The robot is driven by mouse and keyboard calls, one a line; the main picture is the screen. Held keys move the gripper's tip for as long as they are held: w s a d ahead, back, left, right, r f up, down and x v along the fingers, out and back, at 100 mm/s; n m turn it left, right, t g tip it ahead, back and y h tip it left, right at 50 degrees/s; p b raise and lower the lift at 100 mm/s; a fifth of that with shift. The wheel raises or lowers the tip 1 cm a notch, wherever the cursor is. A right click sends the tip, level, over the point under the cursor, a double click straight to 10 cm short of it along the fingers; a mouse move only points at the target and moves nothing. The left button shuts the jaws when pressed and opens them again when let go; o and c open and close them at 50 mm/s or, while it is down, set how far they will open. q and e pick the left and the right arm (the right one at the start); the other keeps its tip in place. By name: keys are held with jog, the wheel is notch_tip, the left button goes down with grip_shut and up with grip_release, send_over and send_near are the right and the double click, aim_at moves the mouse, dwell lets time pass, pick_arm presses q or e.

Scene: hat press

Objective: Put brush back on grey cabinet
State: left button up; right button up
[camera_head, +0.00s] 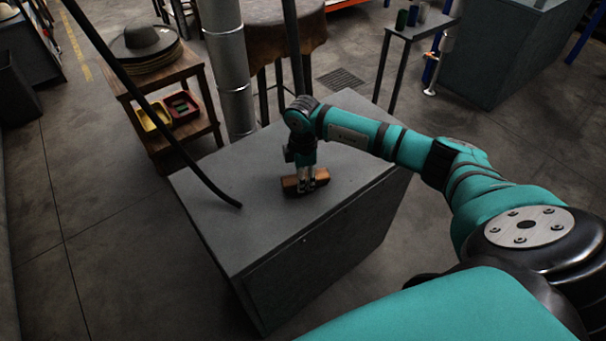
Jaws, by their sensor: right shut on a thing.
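The brush (290,184) is a small brown block. It is at the middle of the grey cabinet top (240,235), on it or just above it; I cannot tell if it touches. My right gripper (306,184) points down from above and is shut on the brush. Its fingers hide part of the brush. The cabinet is a grey box with a flat top, and its top around the brush is mostly bare. My left gripper is not in view.
A dark curved rod (150,110) crosses the view and ends over the cabinet's left side. A thick grey pipe (229,70) stands behind the cabinet. A wooden shelf (160,80) with hats (145,42) and bins (180,107) stands at the back left.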

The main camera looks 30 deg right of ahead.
jog(key=o, duration=0.6)
jog(key=shift+f, duration=0.15)
jog(key=o, duration=0.4)
jog(key=shift+r, duration=0.3)
jog(key=shift+w+r, duration=0.1)
jog(key=shift+r, duration=0.2)
notch_tip(320, 180, up, 11)
jog(key=shift+r+b, duration=0.1)
jog(key=shift+b, duration=1)
